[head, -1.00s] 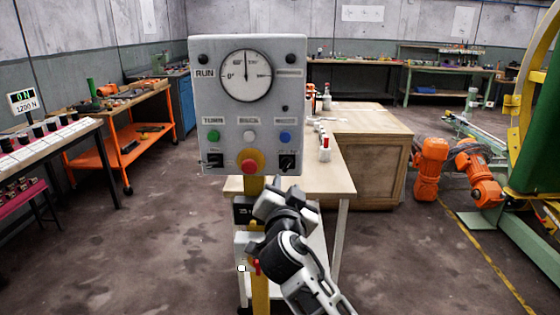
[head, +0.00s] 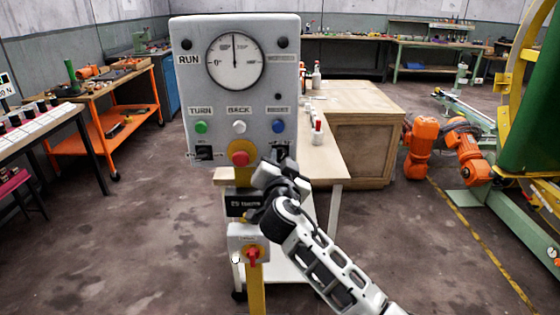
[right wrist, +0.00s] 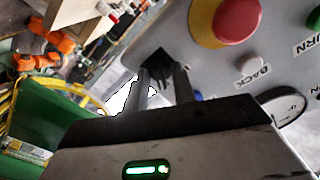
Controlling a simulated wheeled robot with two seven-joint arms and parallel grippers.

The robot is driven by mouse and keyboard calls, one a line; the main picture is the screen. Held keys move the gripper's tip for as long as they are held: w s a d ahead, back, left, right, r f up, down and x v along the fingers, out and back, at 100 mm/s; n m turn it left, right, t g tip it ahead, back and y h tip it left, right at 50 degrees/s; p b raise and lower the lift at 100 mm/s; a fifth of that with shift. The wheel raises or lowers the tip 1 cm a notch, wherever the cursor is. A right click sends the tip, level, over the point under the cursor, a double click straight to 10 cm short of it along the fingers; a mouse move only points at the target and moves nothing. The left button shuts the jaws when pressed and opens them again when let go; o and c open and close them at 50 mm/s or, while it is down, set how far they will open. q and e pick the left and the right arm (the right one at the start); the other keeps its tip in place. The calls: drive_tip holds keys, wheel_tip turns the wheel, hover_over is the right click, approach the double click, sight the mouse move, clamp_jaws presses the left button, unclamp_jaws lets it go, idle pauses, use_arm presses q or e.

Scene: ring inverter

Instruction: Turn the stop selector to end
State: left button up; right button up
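The grey control panel (head: 240,90) carries two black selectors low on its face. The left one (head: 204,153) is clear to see. The right one (head: 283,151) is partly hidden by my right gripper (head: 268,172); their small labels are too blurred to read, so I cannot tell which is the stop selector. In the right wrist view the right-hand selector (right wrist: 163,66) lies just beyond my two dark fingertips (right wrist: 163,76). The fingers are apart with nothing seen between them; contact with the selector cannot be told. My left gripper is not in view.
Beside the selector is a red mushroom button (head: 240,158) on a yellow collar. Green (head: 201,127), white (head: 239,127) and blue (head: 278,126) buttons sit above. A red switch (head: 252,254) is below on the yellow post. A wooden bench (head: 355,125) stands behind.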

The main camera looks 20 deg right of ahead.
drive_tip(key=shift+n, duration=0.4)
drive_tip(key=shift+f+n+b, duration=0.1)
drive_tip(key=shift+n+b, duration=0.35)
drive_tip(key=shift+n, duration=0.15)
drive_tip(key=n, duration=0.3)
drive_tip(key=shift+n, duration=0.3)
drive_tip(key=n, duration=0.4)
drive_tip(key=shift+n, duration=0.4)
use_arm(q)
drive_tip(key=shift+p, duration=0.3)
use_arm(e)
drive_tip(key=shift+n, duration=0.7)
drive_tip(key=shift+d, duration=0.1)
drive_tip(key=o, duration=0.6)
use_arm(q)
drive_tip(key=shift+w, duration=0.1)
